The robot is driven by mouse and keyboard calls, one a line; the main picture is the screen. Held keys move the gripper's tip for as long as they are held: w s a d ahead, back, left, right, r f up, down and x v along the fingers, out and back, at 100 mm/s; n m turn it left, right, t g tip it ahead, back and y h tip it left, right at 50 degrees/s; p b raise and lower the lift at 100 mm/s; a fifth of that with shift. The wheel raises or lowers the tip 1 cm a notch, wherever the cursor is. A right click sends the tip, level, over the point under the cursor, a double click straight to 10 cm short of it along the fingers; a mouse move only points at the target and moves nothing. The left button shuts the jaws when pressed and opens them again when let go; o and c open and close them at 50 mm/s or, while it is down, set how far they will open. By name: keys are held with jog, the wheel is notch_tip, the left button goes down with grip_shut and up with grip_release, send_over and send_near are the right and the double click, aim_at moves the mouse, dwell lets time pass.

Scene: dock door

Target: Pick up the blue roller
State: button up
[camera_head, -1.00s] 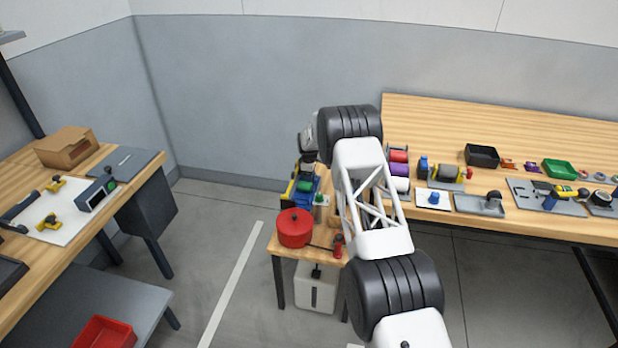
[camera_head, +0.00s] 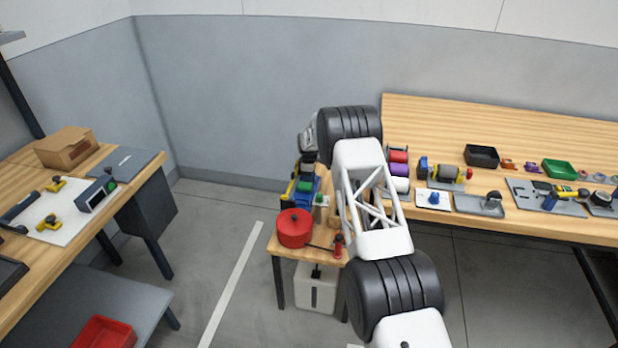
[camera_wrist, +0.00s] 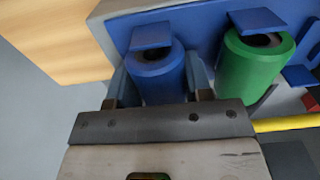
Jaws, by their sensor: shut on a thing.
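The blue roller (camera_wrist: 157,77) stands in a blue holder (camera_wrist: 195,32) in the wrist view, under a small blue tab. My gripper (camera_wrist: 158,88) has one finger on each side of it and is shut on it. A green roller (camera_wrist: 255,68) stands in the same holder just to the right. In the head view my gripper (camera_head: 308,162) is over the small table, at the blue and yellow unit (camera_head: 300,190). The blue roller cannot be told apart there.
A red pot (camera_head: 295,228) stands at the front of the small wooden table (camera_head: 325,240). A long bench (camera_head: 440,125) with several parts and trays is on the right. In the wrist view a yellow bar (camera_wrist: 288,122) lies right of my gripper.

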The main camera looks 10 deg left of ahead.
jog(key=shift+r, duration=0.2)
jog(key=shift+r, duration=4.8)
